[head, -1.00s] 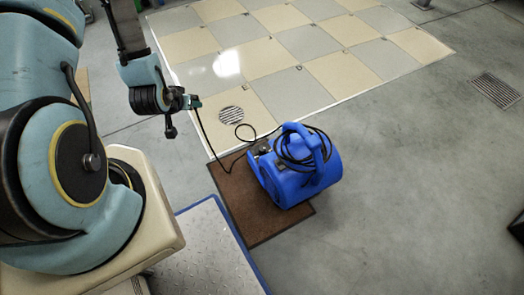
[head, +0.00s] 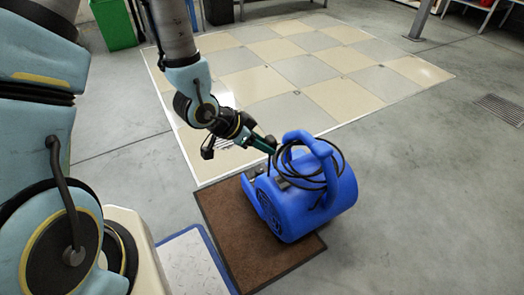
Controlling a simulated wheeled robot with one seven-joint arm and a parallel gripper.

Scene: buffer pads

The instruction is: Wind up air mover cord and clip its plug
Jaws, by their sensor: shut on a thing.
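The blue air mover (head: 325,198) stands on a brown mat, its handle arching over the top. Its black cord (head: 318,180) hangs in several loops around the handle. My gripper (head: 270,146) is at the left side of the handle, right beside the cord loops. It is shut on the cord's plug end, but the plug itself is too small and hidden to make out. The clip for the plug cannot be made out either.
The brown mat (head: 222,222) lies under the air mover, with a blue-edged grey platform (head: 190,262) in front of it. Checkered floor pads (head: 290,75) lie behind. The grey floor to the right is clear. A green bin (head: 113,22) stands at the back left.

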